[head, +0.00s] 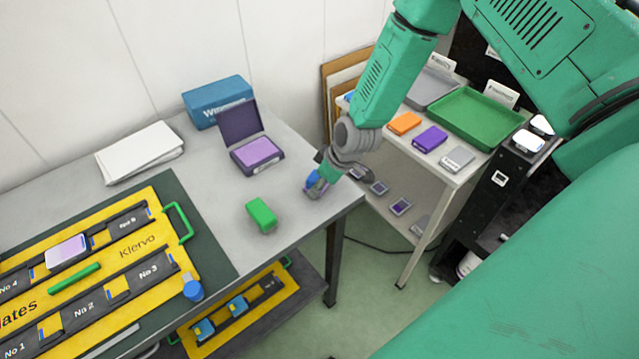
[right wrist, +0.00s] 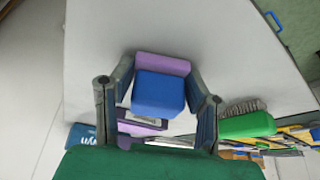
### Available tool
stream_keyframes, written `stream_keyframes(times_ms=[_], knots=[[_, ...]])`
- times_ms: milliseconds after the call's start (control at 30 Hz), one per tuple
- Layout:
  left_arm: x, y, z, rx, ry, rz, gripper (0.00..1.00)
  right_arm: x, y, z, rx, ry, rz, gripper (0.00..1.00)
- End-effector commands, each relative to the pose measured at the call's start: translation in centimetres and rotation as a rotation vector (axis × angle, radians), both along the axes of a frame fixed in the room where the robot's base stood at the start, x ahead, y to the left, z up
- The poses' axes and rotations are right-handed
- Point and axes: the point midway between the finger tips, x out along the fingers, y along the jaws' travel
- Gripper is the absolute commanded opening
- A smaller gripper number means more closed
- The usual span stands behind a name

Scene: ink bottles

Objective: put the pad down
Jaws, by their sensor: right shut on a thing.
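My right gripper (head: 318,186) is shut on a small pad, a blue block (right wrist: 158,93) with a lilac slab (right wrist: 162,64) at its far end. In the head view the held pad (head: 314,190) is low at the table's right edge, partly hidden by the fingers. Whether it touches the tabletop I cannot tell. In the right wrist view the fingers (right wrist: 158,103) stand on either side of the blue block. An open dark case with a lilac pad (head: 257,151) stands on the table to the left of the gripper. My left gripper is not in view.
A green brush (head: 262,214) lies on the grey table (head: 212,170) near its front edge. A blue box (head: 217,101) and white sheets (head: 140,152) are at the back. A yellow board (head: 135,240) fills the left. A white shelf (head: 458,181) with a green tray (head: 472,117) stands right.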

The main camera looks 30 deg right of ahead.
Motion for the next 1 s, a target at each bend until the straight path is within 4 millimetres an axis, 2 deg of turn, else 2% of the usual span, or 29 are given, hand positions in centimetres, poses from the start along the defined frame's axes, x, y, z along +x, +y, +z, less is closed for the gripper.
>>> stream_keyframes(times_ms=[33,333,367,400,1000], knots=[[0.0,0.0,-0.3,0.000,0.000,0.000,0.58,-0.1,-0.3,-0.6,-0.007,0.004,-0.005,0.15],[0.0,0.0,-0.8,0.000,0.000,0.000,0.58,-0.1,-0.4,-1.6,-0.009,0.014,-0.007,0.16],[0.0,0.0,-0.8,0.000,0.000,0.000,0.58,-0.2,-0.4,-1.6,-0.008,0.015,-0.006,0.50],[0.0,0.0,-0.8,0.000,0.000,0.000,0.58,-0.2,-0.3,-1.6,-0.008,0.016,-0.006,0.63],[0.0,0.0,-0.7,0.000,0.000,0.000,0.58,-0.5,-0.4,-1.5,-0.009,0.016,-0.006,0.63]])
